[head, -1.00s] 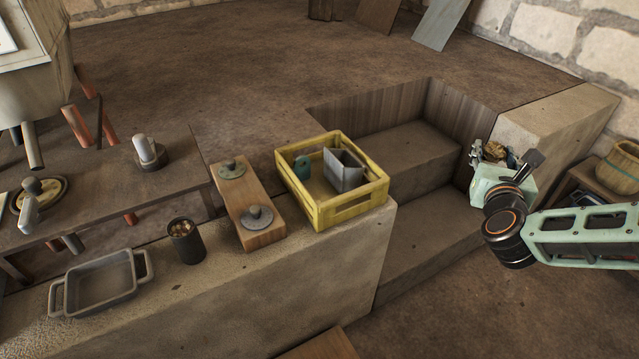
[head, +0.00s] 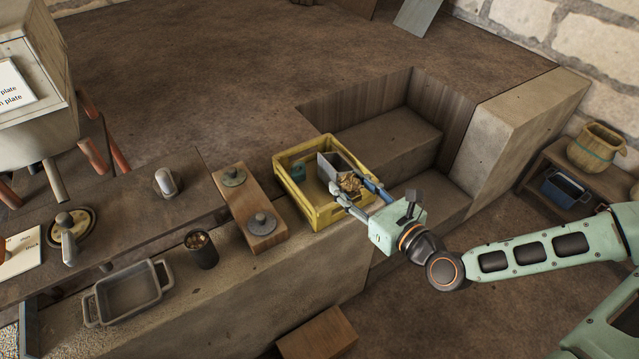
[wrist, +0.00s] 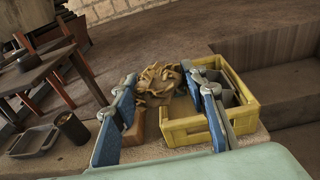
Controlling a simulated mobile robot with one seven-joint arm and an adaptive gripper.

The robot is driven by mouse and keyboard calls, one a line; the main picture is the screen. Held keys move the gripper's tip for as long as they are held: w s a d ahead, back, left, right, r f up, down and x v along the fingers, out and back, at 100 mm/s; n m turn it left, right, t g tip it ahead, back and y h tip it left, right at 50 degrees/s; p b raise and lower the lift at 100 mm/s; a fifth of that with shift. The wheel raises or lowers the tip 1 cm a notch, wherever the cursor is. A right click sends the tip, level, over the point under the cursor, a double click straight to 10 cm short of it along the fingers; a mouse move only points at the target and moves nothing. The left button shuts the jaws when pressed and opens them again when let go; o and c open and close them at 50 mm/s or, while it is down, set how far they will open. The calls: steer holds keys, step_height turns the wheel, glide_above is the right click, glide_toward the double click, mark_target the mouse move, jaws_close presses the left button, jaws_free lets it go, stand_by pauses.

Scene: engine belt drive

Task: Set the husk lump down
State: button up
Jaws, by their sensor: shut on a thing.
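The husk lump (head: 349,181) is a crumpled tan-brown mass. My gripper (head: 347,186) is shut on it, with a finger on each side. In the head view they appear over the right part of the yellow crate (head: 318,219); how high above it I cannot tell. In the wrist view the lump (wrist: 158,84) sits between the blue-grey fingers, with the crate (wrist: 184,133) behind and to the right. The fingers and lump hide part of the crate's inside.
The crate, on the stone ledge, holds a grey open box (head: 328,166) and a small teal item (head: 298,172). To its left are a wooden block (head: 235,202) with two lidded discs, a dark cup (head: 201,249) and a grey tray (head: 128,292). Steps drop behind the crate.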

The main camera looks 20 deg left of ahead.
mark_target(342, 186)
steer(key=b, duration=0.1)
steer(key=f+b, duration=0.1)
steer(key=shift+w+a+f+b, duration=0.15)
steer(key=shift+w+a+b, duration=0.15)
steer(key=shift+w, duration=0.05)
steer(key=b, duration=0.1)
steer(key=a+b, duration=0.1)
steer(key=b, duration=0.1)
steer(key=shift+w+a+f+b, duration=0.25)
steer(key=shift+w+f+b, duration=0.05)
steer(key=shift+f, duration=0.05)
steer(key=w+a+f+b, duration=0.4)
steer(key=w+a+f, duration=0.2)
steer(key=a+f, duration=0.3)
step_height(342, 186, down, 2)
steer(key=shift+w, duration=0.35)
steer(key=shift+f, duration=0.1)
